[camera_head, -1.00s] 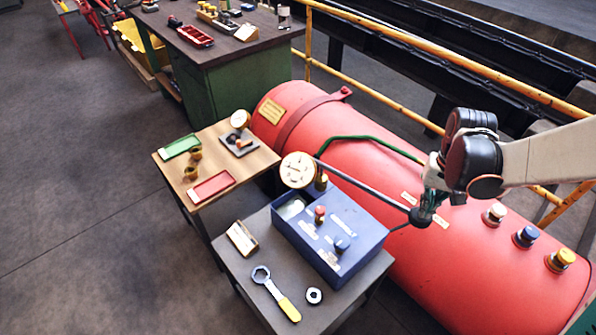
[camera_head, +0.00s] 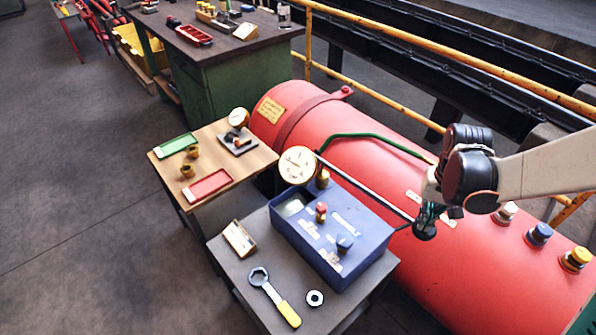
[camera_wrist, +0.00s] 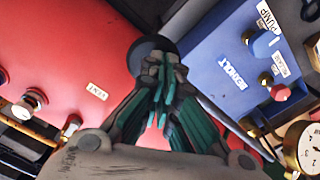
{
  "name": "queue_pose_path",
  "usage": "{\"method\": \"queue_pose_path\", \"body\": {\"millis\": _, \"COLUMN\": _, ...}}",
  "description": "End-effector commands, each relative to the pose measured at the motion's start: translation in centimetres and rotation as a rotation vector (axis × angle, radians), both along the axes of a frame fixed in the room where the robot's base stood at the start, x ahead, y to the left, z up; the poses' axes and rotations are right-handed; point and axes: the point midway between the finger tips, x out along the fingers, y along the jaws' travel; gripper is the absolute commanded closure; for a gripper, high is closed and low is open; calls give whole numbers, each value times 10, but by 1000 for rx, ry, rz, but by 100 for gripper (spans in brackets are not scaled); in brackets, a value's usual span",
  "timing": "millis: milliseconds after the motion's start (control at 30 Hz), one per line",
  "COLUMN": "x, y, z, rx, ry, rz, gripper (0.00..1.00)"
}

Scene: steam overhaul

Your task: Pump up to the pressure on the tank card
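The blue pump box (camera_head: 362,262) stands on a grey table, with a round white gauge (camera_head: 298,167) at its back corner. The gauge's reading is too small to make out. A long dark lever (camera_head: 365,186) runs from near the gauge to a black ball knob (camera_head: 425,234); the knob also shows in the wrist view (camera_wrist: 146,48). My gripper (camera_head: 427,217) is at the knob, its fingers drawn together on the lever end. The red tank (camera_head: 455,270) lies behind. A yellow card (camera_head: 271,109) is on its left end, its text unreadable.
A spanner (camera_head: 274,298), a ring (camera_head: 315,298) and a small card holder (camera_head: 239,239) lie on the grey table. The box bears a red knob (camera_head: 321,209) and a blue knob (camera_head: 344,244). Capped valves (camera_head: 539,234) stand on the tank. A yellow rail (camera_head: 450,57) runs behind.

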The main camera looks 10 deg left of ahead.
Motion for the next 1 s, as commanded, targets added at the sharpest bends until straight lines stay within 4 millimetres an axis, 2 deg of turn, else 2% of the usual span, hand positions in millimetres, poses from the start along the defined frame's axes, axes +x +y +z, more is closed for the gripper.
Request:
{"method": "queue_pose_path", "body": {"millis": 100, "x": 1, "y": 1, "z": -16, "rx": 3, "ry": -3, "rz": 1, "gripper": 100}}
{"method": "queue_pose_path", "body": {"millis": 800, "x": 2, "y": 1, "z": -82, "rx": 3, "ry": -3, "rz": 2, "gripper": 100}}
{"method": "queue_pose_path", "body": {"millis": 933, "x": 1, "y": 1, "z": -72, "rx": 3, "ry": -3, "rz": 2, "gripper": 100}}
{"method": "queue_pose_path", "body": {"millis": 1000, "x": 1, "y": 1, "z": -60, "rx": 3, "ry": -3, "rz": 2, "gripper": 100}}
